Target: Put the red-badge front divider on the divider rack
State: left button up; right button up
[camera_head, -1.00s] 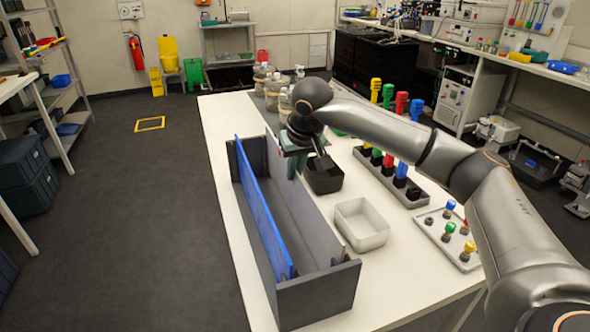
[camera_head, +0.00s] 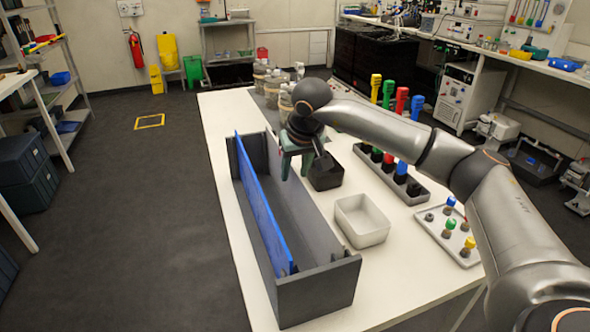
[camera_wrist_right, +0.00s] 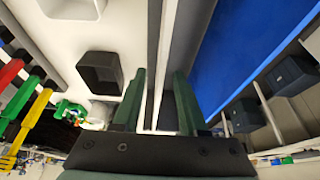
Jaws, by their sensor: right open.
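A long dark grey open rack (camera_head: 318,292) stands lengthwise on the white table. A blue upright panel (camera_head: 262,208) runs along its left side; it also shows in the wrist view (camera_wrist_right: 248,50). A grey upright panel (camera_head: 312,212) forms its right long side. I see no red badge, so I cannot tell which panel is the red-badge divider. My right gripper (camera_head: 296,168) is open over the far part of the rack's right side. In the wrist view its green fingers (camera_wrist_right: 155,112) are apart, with a thin pale upright edge (camera_wrist_right: 153,60) between them. My left gripper is out of view.
Right of the rack are a black bin (camera_head: 326,174) and a white bin (camera_head: 362,220). Beyond them are a grey tray of coloured handled tools (camera_head: 418,190) and a tray with coloured caps (camera_head: 436,222). Jars stand at the table's far end. The near tabletop is clear.

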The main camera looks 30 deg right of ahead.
jog(key=v, duration=1.2)
jog(key=shift+s+r, duration=0.2)
